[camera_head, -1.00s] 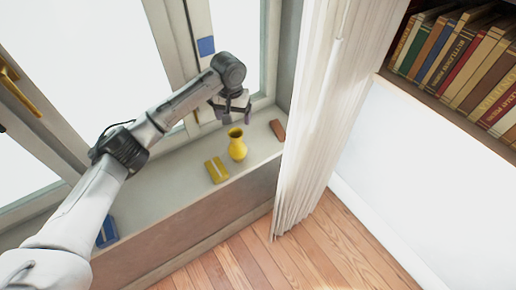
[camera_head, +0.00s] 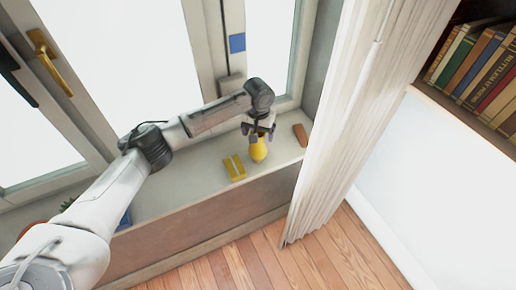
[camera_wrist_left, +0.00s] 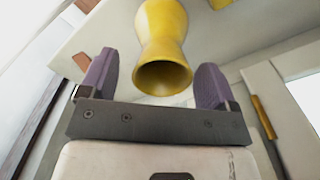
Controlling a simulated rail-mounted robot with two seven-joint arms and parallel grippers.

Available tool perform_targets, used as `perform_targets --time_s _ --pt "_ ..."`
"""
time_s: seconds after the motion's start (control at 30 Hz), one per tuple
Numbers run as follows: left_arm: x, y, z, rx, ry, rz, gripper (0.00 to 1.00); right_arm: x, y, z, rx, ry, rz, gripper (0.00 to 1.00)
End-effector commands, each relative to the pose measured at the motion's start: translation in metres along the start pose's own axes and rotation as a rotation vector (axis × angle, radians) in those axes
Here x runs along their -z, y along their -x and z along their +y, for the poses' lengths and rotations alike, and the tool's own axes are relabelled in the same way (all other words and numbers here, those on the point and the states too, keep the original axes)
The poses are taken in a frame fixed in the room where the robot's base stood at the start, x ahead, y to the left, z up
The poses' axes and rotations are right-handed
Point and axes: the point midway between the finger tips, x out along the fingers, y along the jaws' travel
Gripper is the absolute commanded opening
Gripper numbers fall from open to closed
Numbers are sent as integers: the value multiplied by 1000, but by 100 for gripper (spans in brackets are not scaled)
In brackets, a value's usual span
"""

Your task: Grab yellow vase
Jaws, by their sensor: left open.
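The yellow vase (camera_head: 258,151) stands upright on the window sill (camera_head: 185,181) in the head view, its upper part hidden by my left gripper (camera_head: 257,134). My left gripper is right above it, with its fingers spread. In the left wrist view the vase (camera_wrist_left: 163,45) shows its round open mouth toward the gripper. The two purple-padded fingers of my left gripper (camera_wrist_left: 155,85) are open on either side of the mouth, with gaps to it. My right gripper is in no view.
A yellow block-like object (camera_head: 235,168) lies on the sill left of the vase, and a reddish-brown block (camera_head: 300,135) lies to its right. A white curtain (camera_head: 345,120) hangs further right. Window frames (camera_head: 205,50) rise behind the sill.

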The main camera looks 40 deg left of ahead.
Motion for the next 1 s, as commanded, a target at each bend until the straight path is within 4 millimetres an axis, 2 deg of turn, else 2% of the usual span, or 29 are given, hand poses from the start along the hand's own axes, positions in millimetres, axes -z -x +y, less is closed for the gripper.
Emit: perform_targets --time_s 0.03,0.23,0.6,1.0 --pt "-1 -10 -2 2 0 -2 83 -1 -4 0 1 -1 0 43" --pt "-1 -31 -2 1 0 0 83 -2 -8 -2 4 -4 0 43" --pt "-1 -36 -2 1 0 0 82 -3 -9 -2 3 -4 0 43" --pt "-1 -36 -2 1 -1 0 44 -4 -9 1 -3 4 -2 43"
